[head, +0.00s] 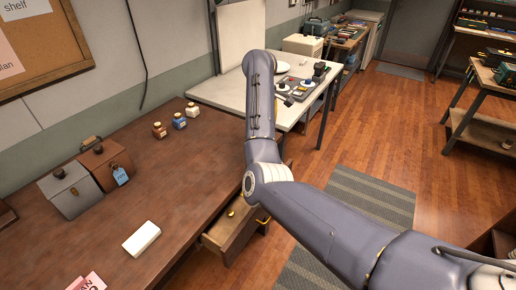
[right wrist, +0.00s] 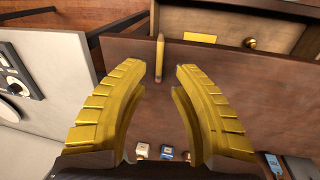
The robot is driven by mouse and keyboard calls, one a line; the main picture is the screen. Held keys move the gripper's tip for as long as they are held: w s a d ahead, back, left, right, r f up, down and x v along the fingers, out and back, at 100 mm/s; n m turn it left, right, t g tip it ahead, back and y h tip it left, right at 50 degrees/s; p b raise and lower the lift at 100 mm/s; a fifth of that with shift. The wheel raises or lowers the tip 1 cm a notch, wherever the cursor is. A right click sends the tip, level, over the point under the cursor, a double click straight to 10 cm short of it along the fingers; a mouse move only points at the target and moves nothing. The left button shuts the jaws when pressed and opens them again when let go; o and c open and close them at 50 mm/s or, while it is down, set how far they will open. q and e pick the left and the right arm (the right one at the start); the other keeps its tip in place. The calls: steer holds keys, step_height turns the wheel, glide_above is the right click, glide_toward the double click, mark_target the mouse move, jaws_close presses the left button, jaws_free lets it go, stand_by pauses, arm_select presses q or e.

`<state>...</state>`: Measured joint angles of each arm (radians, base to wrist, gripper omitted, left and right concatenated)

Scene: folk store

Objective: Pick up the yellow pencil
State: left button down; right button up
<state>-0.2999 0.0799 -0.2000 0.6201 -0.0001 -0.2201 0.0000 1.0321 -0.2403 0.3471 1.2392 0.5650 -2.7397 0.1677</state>
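The yellow pencil (right wrist: 159,55) lies on the brown tabletop near its drawer-side edge in the right wrist view, with its pinkish end toward me. My right gripper (right wrist: 160,72) has its two yellow fingers spread wide and empty. I cannot tell the height between the fingers and the tabletop. In the head view my right arm crosses the table's right edge, and I cannot make out the pencil there. My left gripper is not in view.
An open drawer (head: 236,231) juts from the brown table (head: 130,185). Small jars (head: 179,120) stand at the back. Two boxes (head: 70,191) and a white block (head: 141,239) stand left. A white table (head: 232,92) adjoins behind. The middle of the brown tabletop is clear.

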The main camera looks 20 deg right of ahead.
steer(key=shift+n, duration=0.3)
steer(key=w+f, duration=0.1)
steer(key=f, duration=0.8)
steer(key=w+f, duration=0.1)
steer(key=f, duration=0.4)
steer(key=shift+w+d+f, duration=0.1)
steer(key=shift+w+d, duration=0.25)
steer(key=shift+c, duration=0.3)
jaws_close()
